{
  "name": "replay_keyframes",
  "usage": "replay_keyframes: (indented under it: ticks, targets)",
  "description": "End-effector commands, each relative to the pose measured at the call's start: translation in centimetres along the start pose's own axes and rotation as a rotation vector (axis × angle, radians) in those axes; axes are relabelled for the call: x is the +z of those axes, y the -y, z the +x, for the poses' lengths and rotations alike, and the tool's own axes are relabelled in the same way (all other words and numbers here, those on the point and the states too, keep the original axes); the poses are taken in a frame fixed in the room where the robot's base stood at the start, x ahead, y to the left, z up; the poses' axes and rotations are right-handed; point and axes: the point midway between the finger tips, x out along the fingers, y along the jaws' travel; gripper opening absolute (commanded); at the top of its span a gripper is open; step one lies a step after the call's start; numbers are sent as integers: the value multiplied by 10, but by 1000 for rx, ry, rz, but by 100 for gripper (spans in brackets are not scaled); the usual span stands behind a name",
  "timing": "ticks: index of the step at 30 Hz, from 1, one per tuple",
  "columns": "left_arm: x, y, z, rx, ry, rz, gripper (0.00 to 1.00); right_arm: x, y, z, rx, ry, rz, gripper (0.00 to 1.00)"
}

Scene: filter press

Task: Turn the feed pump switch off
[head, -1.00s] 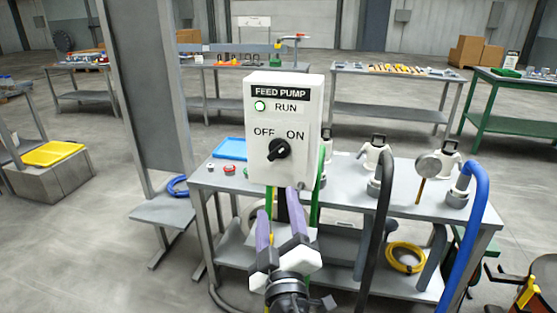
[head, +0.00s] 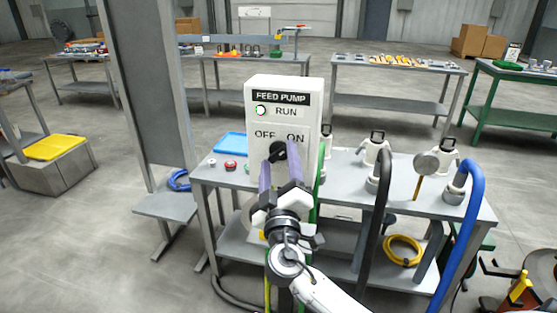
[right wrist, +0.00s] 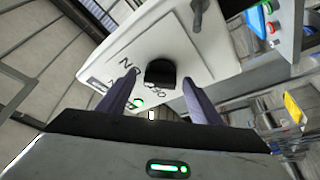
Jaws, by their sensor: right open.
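The feed pump box (head: 253,120) is a white box labelled FEED PUMP, with a RUN lamp (head: 261,110) showing green and OFF and ON marked on its face. Its black rotary switch (head: 278,149) sits below these labels, partly hidden by my fingers in the head view. My right gripper (head: 280,165) is open in front of the switch, its purple-grey fingers pointing at it. In the right wrist view the switch (right wrist: 160,73) appears between the spread fingers (right wrist: 160,82); I cannot tell whether they touch it. The switch's pointer cannot be made out now. My left gripper is not in view.
A grey workbench (head: 345,186) extends to the right of the box, with black and blue hoses (head: 471,225) at its front. A grey upright panel (head: 150,85) stands to the left.

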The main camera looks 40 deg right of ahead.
Motion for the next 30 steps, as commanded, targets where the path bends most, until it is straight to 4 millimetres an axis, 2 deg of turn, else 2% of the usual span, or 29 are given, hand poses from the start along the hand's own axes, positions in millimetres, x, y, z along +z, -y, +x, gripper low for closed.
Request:
replay_keyframes:
  ticks: [5,12,22,30]
  targets:
    - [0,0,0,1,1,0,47,0,0,0,0,0,0,59]
    - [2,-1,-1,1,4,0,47,0,0,0,0,0,0,19]
    - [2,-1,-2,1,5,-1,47,0,0,0,-17,0,-39,18]
    - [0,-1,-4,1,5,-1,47,0,-3,0,-81,0,-191,18]
